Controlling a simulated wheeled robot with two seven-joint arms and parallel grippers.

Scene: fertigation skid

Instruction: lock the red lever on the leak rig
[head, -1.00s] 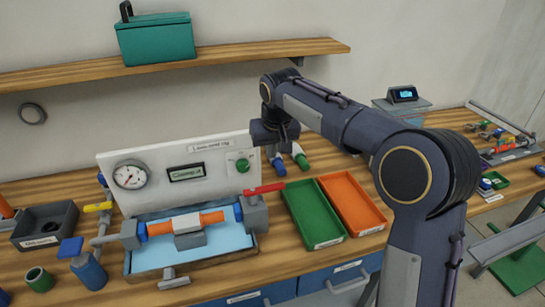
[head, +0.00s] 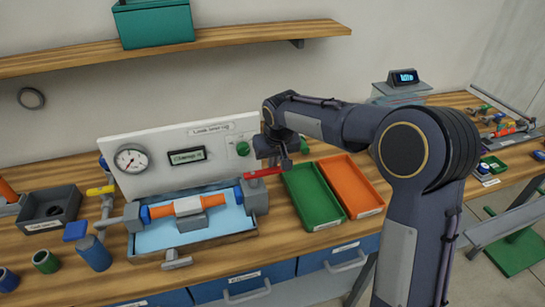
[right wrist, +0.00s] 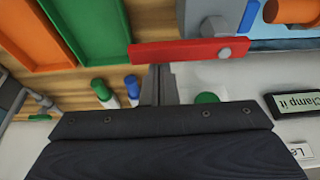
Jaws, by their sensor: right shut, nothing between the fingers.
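The leak rig (head: 180,133) is a white panel with a gauge, above a blue tray with an orange pipe (head: 187,206) in it. The red lever (head: 262,172) sits on the grey block at the right end of the pipe and points right. In the right wrist view the lever (right wrist: 175,52) runs across, with its grey pivot bolt at the right. My right gripper (head: 278,165) is shut and empty beside the lever. Its fingertips (right wrist: 158,72) are close to the lever's edge near its free end; I cannot tell whether they touch. My left gripper is out of view.
A green tray (head: 313,223) and an orange tray (head: 374,207) lie right of the rig. A green knob (head: 242,148) is on the panel behind the gripper. Green- and blue-capped bottles (right wrist: 103,92) stand near the fingers. A grey bin (head: 70,196) is at left.

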